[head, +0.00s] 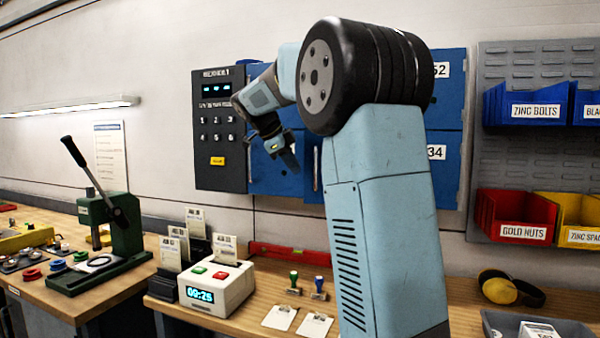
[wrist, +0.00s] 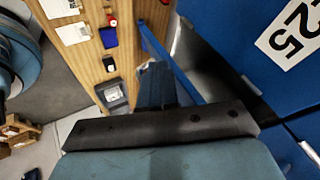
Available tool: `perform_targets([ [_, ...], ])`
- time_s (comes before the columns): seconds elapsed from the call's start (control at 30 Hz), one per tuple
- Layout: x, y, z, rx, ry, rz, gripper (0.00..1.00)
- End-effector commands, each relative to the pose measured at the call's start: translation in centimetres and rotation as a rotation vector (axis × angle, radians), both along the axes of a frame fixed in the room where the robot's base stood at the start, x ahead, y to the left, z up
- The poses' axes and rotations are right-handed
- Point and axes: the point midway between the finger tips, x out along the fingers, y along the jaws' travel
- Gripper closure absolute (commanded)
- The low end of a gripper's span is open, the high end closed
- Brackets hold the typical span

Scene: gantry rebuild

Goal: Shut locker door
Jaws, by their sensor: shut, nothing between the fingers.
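The blue locker stands on the wall behind my arm, with number plates 52 (head: 441,70) and 34 (head: 436,152). In the head view my gripper (head: 289,163) is shut and empty, in front of a lower-left blue door (head: 272,180). My arm hides much of the locker. In the wrist view a blue door stands ajar, seen nearly edge-on (wrist: 181,70), with a dark gap beside it. My gripper (wrist: 156,75) is close by this door; I cannot tell if they touch. A numbered blue door (wrist: 240,30) fills the upper right there.
A black keypad panel (head: 218,160) is left of the locker. Below are a workbench (head: 265,320), a white clock box (head: 215,288), card holders and two stamps (head: 319,288). A red level (head: 290,254) lies at the wall. Part bins (head: 515,215) hang at right.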

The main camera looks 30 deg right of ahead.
Motion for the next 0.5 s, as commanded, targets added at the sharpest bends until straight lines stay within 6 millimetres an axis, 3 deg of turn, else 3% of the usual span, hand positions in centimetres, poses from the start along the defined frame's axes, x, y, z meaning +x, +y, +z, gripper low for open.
perform_targets([
  [0.23,-0.5,2.4,3.6,0.000,-0.004,-0.002,1.00],
  [0.5,-0.9,3.6,5.4,0.000,-0.001,-0.003,1.00],
])
